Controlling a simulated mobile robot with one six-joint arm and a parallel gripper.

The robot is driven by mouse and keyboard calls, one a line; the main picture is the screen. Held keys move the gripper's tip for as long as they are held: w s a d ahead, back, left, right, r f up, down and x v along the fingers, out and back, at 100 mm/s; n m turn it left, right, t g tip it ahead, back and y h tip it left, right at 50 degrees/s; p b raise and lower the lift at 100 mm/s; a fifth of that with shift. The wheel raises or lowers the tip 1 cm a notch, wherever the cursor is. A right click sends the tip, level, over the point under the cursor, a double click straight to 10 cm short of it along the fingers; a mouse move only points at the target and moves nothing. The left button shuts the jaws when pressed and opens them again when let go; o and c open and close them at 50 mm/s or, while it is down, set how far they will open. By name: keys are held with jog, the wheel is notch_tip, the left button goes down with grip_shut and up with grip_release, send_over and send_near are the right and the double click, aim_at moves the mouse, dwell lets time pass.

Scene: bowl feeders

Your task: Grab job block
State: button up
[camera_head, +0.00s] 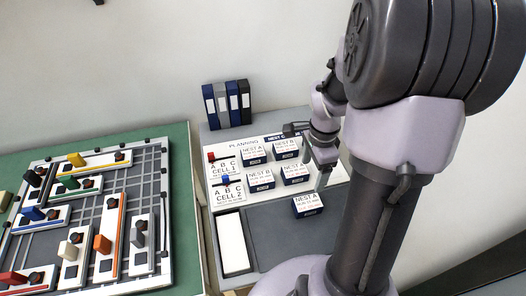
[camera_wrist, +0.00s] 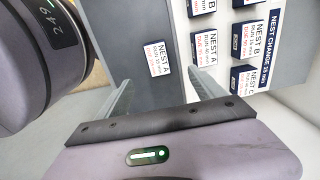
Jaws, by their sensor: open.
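A dark blue job block with a white face labelled NEST A (camera_head: 308,204) sits on the grey desk in front of the planning board. In the wrist view this NEST A block (camera_wrist: 157,58) appears between and beyond my two fingers. My gripper (camera_head: 321,181) is open and empty just above and behind that block. The fingers also show in the wrist view (camera_wrist: 160,82), apart from the block. Several similar blocks, such as NEST A (camera_head: 254,153) and NEST B (camera_head: 286,149), stand on the white planning board (camera_head: 234,153).
Blue and dark binders (camera_head: 227,104) stand at the desk's back. A white tray (camera_head: 234,244) lies at the desk's left. A green table (camera_head: 178,150) with a track board and coloured pieces is further left. Bare grey desk (camera_head: 275,240) lies in front of the block.

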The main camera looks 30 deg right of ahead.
aim_at(308, 202)
jog(key=f+b, duration=0.1)
jog(key=f, duration=0.3)
jog(key=f+b, duration=0.2)
jog(key=f, duration=0.2)
jog(key=f+b, duration=0.2)
jog(key=f, duration=0.2)
jog(key=shift+s+d+f, duration=0.2)
jog(key=shift+d+f, duration=0.05)
jog(key=shift+f, duration=0.1)
jog(key=f+b, duration=0.1)
jog(key=f, duration=0.2)
jog(key=f+b, duration=0.1)
jog(key=shift+s+f+b, duration=0.3)
jog(key=shift+s+b, duration=0.05)
jog(key=shift+w+f, duration=0.1)
jog(key=shift+f, duration=0.15)
jog(key=shift+r, duration=0.2)
jog(key=shift+c, duration=0.5)
jog(key=c, duration=1.5)
